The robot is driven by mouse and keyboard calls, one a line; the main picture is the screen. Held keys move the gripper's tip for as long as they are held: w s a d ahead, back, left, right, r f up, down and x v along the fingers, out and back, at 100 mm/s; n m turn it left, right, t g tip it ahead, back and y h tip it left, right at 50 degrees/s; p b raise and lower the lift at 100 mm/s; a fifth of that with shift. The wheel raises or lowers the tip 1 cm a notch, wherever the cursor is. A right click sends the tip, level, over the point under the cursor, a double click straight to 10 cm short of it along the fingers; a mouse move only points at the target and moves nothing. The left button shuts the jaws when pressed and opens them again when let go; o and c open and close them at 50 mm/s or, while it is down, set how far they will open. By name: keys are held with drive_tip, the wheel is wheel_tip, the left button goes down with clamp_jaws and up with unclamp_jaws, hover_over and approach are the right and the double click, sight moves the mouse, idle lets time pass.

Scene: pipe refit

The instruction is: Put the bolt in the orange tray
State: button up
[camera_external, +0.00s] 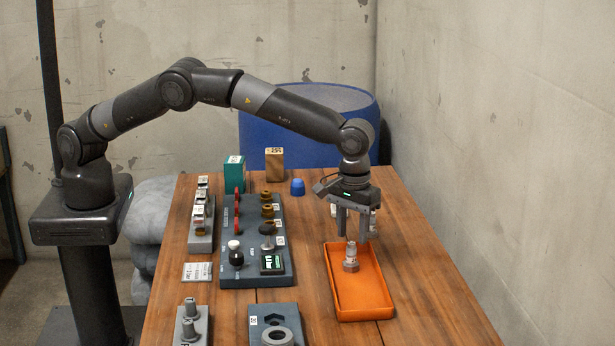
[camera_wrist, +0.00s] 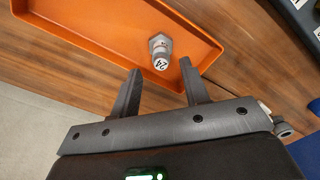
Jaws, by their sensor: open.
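The bolt (camera_external: 351,258) is grey, with a hex base and a pale upper end. In the wrist view the bolt (camera_wrist: 160,47) shows a white end marked 24, close to the wall of the orange tray (camera_wrist: 95,54). My gripper (camera_external: 353,239) points down just above the bolt. Its fingers are apart, and in the wrist view the bolt appears just beyond the gap between the fingertips (camera_wrist: 160,66). Nothing is held between them.
A grey-blue panel (camera_external: 257,218) with knobs, red parts and a display stands left of the tray. A blue cap (camera_external: 297,187), a wooden block (camera_external: 274,165) and a teal box (camera_external: 234,173) stand farther back. The table right of the tray is clear up to the wall.

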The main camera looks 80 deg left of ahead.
sight(352, 243)
drive_tip(key=s+a+r+m+t, duration=0.1)
drive_tip(key=s+a+r, duration=0.1)
drive_tip(key=a+r, duration=0.65)
drive_tip(key=s+a+r, duration=0.2)
drive_tip(key=a+r, duration=0.3)
drive_tip(key=r, duration=0.7)
drive_tip(key=s+a+r+m+t+h, duration=0.1)
drive_tip(key=s+a+r+m, duration=0.2)
drive_tip(key=s+a+r, duration=0.65)
drive_tip(key=s+a+m+t, duration=0.1)
drive_tip(key=s+a, duration=0.3)
drive_tip(key=s, duration=0.4)
drive_tip(key=s+a+m+t, duration=0.1)
drive_tip(key=s+a, duration=0.4)
drive_tip(key=s, duration=0.3)
drive_tip(key=s+a+f+m, duration=0.1)
drive_tip(key=s+a+f, duration=0.1)
drive_tip(key=s, duration=0.5)
drive_tip(key=s+a+f+m+t+y, duration=0.1)
drive_tip(key=s+a+f+m, duration=0.1)
drive_tip(key=s+f, duration=0.3)
drive_tip(key=shift+s+t, duration=0.3)
drive_tip(key=shift+s, duration=0.95)
